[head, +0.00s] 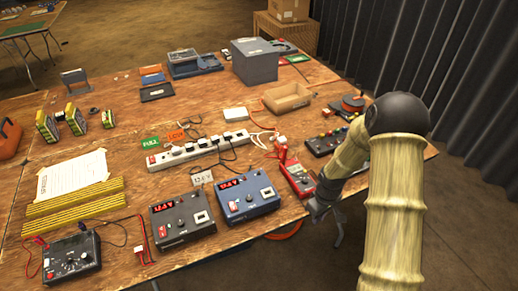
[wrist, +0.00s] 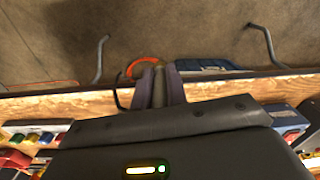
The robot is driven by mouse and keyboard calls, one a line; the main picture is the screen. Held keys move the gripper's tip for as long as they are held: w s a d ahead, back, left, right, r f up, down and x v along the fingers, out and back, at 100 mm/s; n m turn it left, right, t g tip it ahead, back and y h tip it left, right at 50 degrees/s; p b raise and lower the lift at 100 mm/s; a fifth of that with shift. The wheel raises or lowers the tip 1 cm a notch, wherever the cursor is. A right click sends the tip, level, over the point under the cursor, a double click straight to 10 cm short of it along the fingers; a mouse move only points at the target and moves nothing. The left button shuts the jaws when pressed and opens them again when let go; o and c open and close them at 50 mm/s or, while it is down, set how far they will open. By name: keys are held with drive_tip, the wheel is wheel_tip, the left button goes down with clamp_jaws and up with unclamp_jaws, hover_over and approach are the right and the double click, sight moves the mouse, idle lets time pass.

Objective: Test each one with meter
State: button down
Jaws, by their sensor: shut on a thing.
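A red handheld meter (head: 297,178) lies near the table's right front edge. A black meter with a dial and leads (head: 71,256) stands at the front left corner. Several yellow-and-black packs (head: 75,119) stand at the left. A grey charger (head: 181,218) and a blue charger (head: 246,196) with lit red displays stand at the front. My gripper (head: 319,208) is low at the front edge, just right of the red meter. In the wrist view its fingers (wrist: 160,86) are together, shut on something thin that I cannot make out.
A white power strip (head: 198,149) with cables lies mid-table. Green (head: 150,141) and orange (head: 174,134) cards lie behind it. Bare wood shows at the middle left.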

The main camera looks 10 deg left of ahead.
drive_tip(key=d+f+m, duration=0.4)
drive_tip(key=m, duration=0.4)
drive_tip(key=shift+s+d+f, duration=0.2)
drive_tip(key=shift+f, duration=0.2)
